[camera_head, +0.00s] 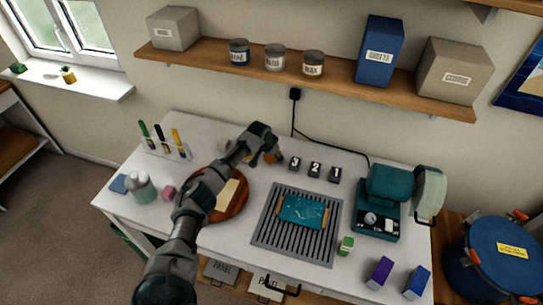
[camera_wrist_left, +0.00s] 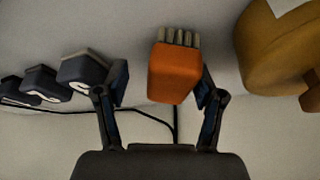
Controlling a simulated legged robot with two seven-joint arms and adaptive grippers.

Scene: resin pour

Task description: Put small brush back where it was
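My left gripper (camera_head: 268,148) is over the back of the white table. Its fingers (camera_wrist_left: 162,88) stand apart in the left wrist view, either side of an orange block-like thing (camera_wrist_left: 174,75) with several short grey prongs or bristles. A gap shows on its left side; contact on the right is unclear. This may be the small brush, but I cannot be sure. It shows only as a small orange patch (camera_head: 272,157) beside the gripper in the head view. My right gripper is out of view.
Black numbered blocks (camera_head: 314,169) stand right of the gripper. A mustard-coloured container (camera_wrist_left: 285,50) is close by. A slatted grey tray (camera_head: 262,234) with a teal panel (camera_head: 303,211), a round brown board (camera_head: 239,204) and a pen rack (camera_head: 166,150) occupy the table.

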